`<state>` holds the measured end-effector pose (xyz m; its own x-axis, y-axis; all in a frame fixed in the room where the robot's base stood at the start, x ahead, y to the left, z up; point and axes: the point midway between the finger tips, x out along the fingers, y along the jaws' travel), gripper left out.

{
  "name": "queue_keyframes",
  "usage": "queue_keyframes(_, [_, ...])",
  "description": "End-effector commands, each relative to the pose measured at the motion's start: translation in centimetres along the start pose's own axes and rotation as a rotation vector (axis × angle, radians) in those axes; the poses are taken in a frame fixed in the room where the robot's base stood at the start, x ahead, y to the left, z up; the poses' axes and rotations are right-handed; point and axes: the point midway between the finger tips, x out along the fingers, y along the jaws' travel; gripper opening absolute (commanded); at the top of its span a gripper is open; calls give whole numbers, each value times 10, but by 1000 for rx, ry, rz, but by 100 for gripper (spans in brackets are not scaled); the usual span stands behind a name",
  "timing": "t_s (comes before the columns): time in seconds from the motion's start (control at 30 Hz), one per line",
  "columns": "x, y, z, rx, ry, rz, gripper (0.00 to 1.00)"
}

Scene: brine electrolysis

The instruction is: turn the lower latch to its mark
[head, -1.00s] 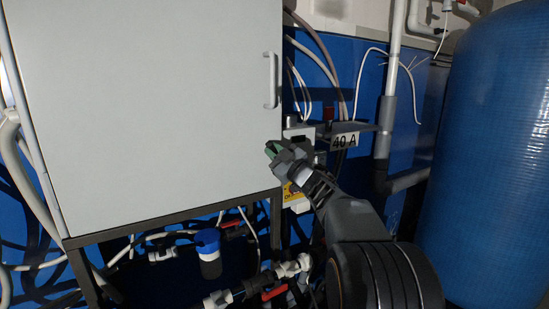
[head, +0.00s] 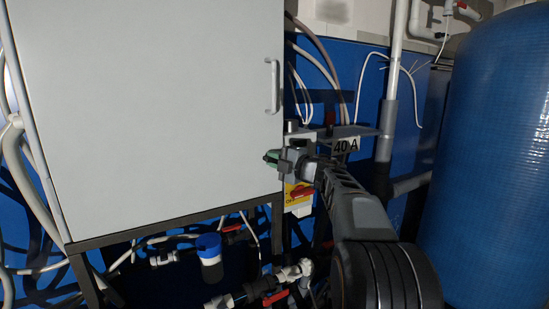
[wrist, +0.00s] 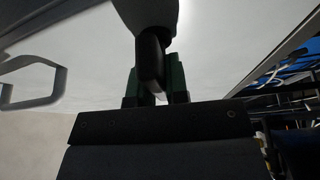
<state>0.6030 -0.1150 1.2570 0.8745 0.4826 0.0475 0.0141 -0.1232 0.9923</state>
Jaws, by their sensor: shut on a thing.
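The lower latch (wrist: 151,55) is a dark knob-like lever on the pale cabinet door, seen between the green fingertips in the wrist view. My gripper (wrist: 153,85) is shut on it, one finger on each side. In the head view my gripper (head: 271,157) is at the right edge of the door, below the door handle, and hides the latch. I cannot make out the latch's mark in either view.
The cabinet door (head: 140,110) is closed, with a pale handle (head: 273,83). A blue tank (head: 490,150) stands at far right. Pipes and valves (head: 285,275) run below.

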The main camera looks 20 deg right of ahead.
Motion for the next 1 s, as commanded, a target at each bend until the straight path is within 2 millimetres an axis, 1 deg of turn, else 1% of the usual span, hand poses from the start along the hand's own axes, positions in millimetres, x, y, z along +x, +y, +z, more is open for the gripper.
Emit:
queue_keyframes(0.3, [0,-1,0,-106,0,-44,0])
queue_keyframes(0.87, [0,-1,0,-132,0,-54,0])
queue_keyframes(0.9, [0,-1,0,-132,0,-54,16])
queue_keyframes(1.0, [0,-1,0,-131,0,-54,25])
